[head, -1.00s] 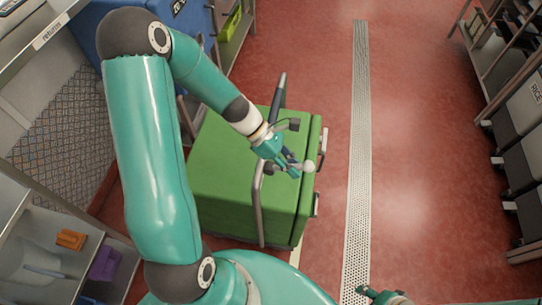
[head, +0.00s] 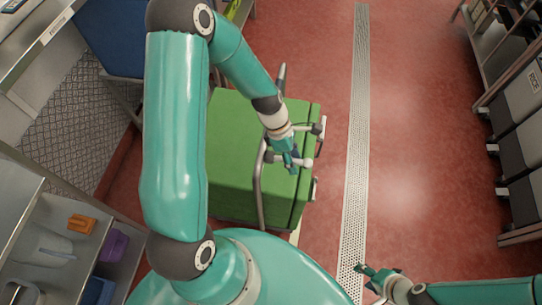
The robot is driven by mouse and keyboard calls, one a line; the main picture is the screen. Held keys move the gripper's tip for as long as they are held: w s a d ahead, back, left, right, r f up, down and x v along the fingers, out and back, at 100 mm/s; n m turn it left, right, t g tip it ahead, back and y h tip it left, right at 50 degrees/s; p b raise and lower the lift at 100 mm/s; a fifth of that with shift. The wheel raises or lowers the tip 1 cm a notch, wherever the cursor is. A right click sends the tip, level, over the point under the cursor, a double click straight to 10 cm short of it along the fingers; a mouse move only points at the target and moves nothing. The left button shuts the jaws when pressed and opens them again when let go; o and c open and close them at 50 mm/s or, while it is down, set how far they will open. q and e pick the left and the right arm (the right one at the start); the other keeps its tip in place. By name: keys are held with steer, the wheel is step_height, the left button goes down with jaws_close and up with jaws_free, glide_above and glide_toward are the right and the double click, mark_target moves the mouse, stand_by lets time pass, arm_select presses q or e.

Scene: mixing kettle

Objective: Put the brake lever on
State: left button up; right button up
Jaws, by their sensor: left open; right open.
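A green box-shaped unit (head: 230,150) stands on the floor in front of me. A pale ball-ended piece (head: 307,162), which looks like a lever knob, shows at its right part beside my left gripper; I cannot tell for certain that it is the brake lever. My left gripper (head: 291,162) is open above the unit, its fingers close to the ball end. I cannot tell whether they touch it. The lever's shaft is mostly hidden by the gripper. My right gripper (head: 368,277) is open and empty, low over the floor near the drain strip.
A grey bent rail (head: 259,190) rises on the unit's near side, beside my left wrist. A perforated drain strip (head: 354,150) runs along the red floor. Shelves with orange (head: 81,223) and purple items stand at left, dark bins (head: 515,100) at right. The floor between is clear.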

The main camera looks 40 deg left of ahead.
arm_select(q)
steer(key=v, duration=0.7)
steer(key=shift+s+d, duration=0.1)
stand_by(0.5)
